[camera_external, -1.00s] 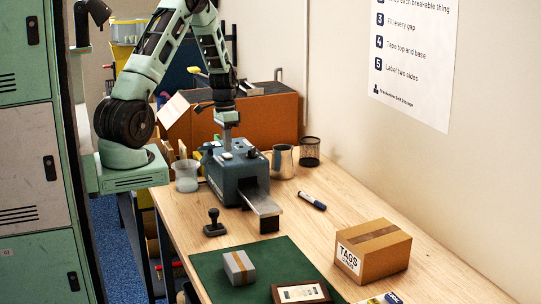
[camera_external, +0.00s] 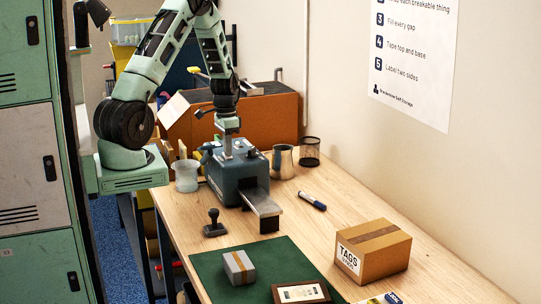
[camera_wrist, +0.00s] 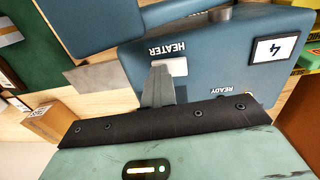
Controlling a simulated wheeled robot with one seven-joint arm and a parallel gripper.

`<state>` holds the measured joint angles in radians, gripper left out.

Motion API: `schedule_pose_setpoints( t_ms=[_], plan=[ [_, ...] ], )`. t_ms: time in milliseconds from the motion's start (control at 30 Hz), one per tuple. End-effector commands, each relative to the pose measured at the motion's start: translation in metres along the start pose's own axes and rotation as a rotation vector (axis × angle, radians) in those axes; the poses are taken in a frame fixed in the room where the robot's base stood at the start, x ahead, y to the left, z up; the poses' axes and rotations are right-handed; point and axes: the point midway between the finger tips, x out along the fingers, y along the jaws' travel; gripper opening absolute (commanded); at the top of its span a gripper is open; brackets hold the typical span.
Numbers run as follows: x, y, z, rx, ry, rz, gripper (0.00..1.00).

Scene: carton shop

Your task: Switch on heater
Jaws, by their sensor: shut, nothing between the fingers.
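The heater machine is a blue-grey box (camera_external: 230,184) on the wooden table, with a metal tongue at its front. In the wrist view its top (camera_wrist: 215,65) carries a HEATER label, a READY label and a panel with the number 4. A pale heater switch (camera_wrist: 176,67) lies beside the HEATER label. My gripper (camera_wrist: 160,72) is shut and empty, with its fingertips over or at the switch and partly covering it. I cannot tell whether they touch it. In the external view my gripper (camera_external: 228,155) points down at the machine's top.
A clear cup (camera_external: 187,176), a metal jug (camera_external: 283,162) and a mesh holder (camera_external: 310,152) stand near the machine. A stamp (camera_external: 214,224), a marker (camera_external: 312,202) and a TAGS carton (camera_external: 374,254) are in front. A wall rises at the right.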

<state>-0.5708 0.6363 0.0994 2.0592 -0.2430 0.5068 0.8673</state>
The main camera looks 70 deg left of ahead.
Motion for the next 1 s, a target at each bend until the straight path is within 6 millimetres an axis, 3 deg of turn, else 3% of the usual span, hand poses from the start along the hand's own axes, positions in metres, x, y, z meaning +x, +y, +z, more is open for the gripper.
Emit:
schedule_pose_setpoints(
  t_ms=[400, 733, 1000],
  plan=[
    [0.0, -0.016, 0.002, -0.002, -0.004, 0.0, 0.0],
    [-0.003, -0.015, 0.001, -0.001, -0.003, 0.001, 0.0],
    [-0.036, -0.015, 0.001, -0.001, -0.002, 0.0, 0.0]
  ],
)
